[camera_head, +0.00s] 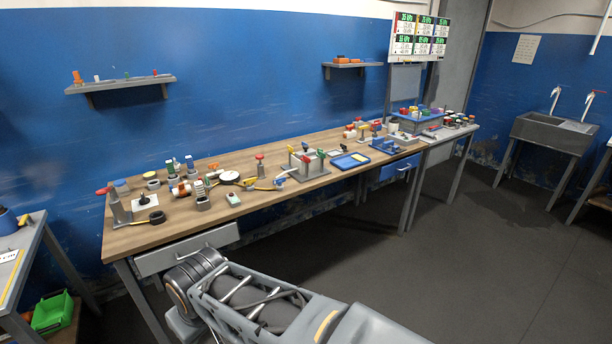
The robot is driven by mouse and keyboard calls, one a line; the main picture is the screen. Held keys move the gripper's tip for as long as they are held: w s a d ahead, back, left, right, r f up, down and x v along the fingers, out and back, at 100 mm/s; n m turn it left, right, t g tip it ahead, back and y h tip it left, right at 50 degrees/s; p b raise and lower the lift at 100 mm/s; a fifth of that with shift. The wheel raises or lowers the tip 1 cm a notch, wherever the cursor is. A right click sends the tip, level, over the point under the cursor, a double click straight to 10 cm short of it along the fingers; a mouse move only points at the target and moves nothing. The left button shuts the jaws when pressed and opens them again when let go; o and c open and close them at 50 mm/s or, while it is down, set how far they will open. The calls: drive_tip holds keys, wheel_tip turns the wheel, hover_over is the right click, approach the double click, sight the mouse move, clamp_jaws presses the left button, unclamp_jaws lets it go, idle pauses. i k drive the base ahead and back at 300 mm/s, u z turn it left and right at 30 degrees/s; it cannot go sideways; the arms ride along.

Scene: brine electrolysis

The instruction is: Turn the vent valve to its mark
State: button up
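Several valve-like fittings stand on the wooden workbench (250,205); I cannot tell which is the vent valve, and no mark is readable at this size. A grey stand with a red handle (105,190) is at the bench's left end. A red-topped fitting (260,159) stands upright near the middle. Right of it, a grey manifold (311,173) carries several coloured handles. Part of my arm shows at the bottom centre, in front of the bench. My gripper is not in view.
Small bottles and fittings crowd the left half of the bench. A blue tray (349,161) lies right of the manifold. Wall shelves (120,84) hang above. A side table (20,262) stands left, a sink (553,132) far right. The floor (440,260) right of my arm is clear.

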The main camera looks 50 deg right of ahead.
sight(250, 182)
drive_tip(key=z, duration=1.25)
drive_tip(key=i, duration=1.2)
drive_tip(key=u, duration=0.5)
drive_tip(key=i, duration=0.6)
drive_tip(key=u, duration=0.35)
